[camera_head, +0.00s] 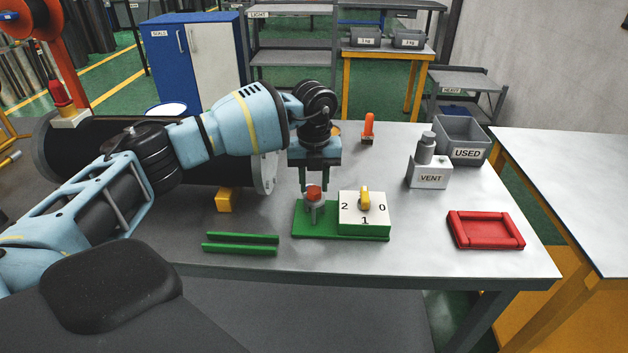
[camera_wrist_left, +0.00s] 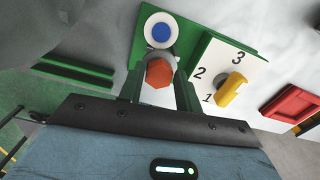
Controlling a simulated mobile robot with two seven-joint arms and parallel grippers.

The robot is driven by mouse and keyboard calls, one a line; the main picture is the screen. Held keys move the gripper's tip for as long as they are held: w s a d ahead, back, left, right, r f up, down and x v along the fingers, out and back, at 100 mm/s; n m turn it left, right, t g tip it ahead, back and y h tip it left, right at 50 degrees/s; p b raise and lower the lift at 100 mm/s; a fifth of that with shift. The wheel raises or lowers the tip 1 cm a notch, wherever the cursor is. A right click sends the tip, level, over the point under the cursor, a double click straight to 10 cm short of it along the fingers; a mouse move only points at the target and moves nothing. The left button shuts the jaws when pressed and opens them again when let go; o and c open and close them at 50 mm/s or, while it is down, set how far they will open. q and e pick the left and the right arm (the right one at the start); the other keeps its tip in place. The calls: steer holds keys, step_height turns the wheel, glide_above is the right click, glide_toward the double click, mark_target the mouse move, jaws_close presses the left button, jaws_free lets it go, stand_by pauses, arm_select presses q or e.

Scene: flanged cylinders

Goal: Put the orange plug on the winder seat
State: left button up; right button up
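An orange upright piece on a small dark base (camera_head: 368,127) stands toward the back of the table; it looks like the orange plug. A red-orange hexagonal head (camera_head: 314,192) sits on a grey stem on a green plate (camera_head: 341,235); it also shows in the left wrist view (camera_wrist_left: 159,73). My left gripper (camera_head: 314,185) points down with its fingers either side of this head. Whether they touch it is unclear. A blue-and-white disc (camera_wrist_left: 160,30) lies on the plate beyond the head. No part is clearly identifiable as the winder seat. My right gripper is out of view.
A white numbered dial block (camera_head: 352,220) with a yellow pointer stands right of the head. Two green bars (camera_head: 240,244) lie left. A VENT block (camera_head: 430,175), a grey USED bin (camera_head: 462,136) and a red tray (camera_head: 485,244) stand right. A large dark flanged cylinder (camera_head: 265,172) lies behind my arm.

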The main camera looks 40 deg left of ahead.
arm_select(q)
steer(key=o, duration=0.4)
steer(key=shift+r, duration=3.95)
steer(key=shift+f, duration=0.1)
